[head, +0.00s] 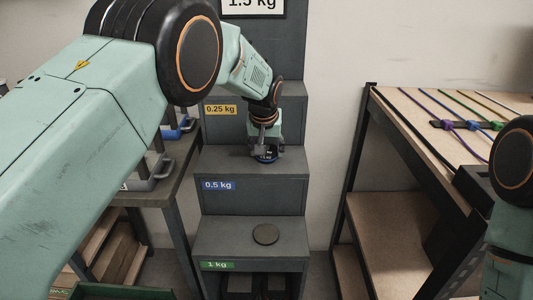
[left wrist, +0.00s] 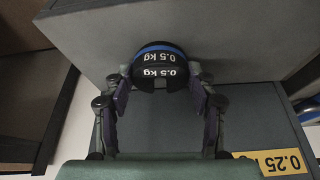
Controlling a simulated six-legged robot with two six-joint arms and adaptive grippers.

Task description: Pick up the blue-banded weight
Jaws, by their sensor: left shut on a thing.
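The blue-banded weight (head: 267,157) is a small dark disc at the 0.5 kg step of the grey stepped rack. In the left wrist view the weight (left wrist: 160,65) shows white "0.5 kg" lettering and a blue band. My left gripper (head: 266,146) points down onto it from above. In the left wrist view its two fingers (left wrist: 160,82) press on opposite sides of the weight, shut on it. I cannot tell whether the weight still touches the step. My right gripper is out of view; only part of my right arm shows at the right edge.
The rack's steps carry a yellow 0.25 kg label (head: 221,109), a blue 0.5 kg label (head: 219,185) and a green 1 kg label (head: 217,265). A plain dark disc (head: 265,234) lies on the 1 kg step. A wooden bench (head: 405,112) with coloured cords stands right; another table stands left.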

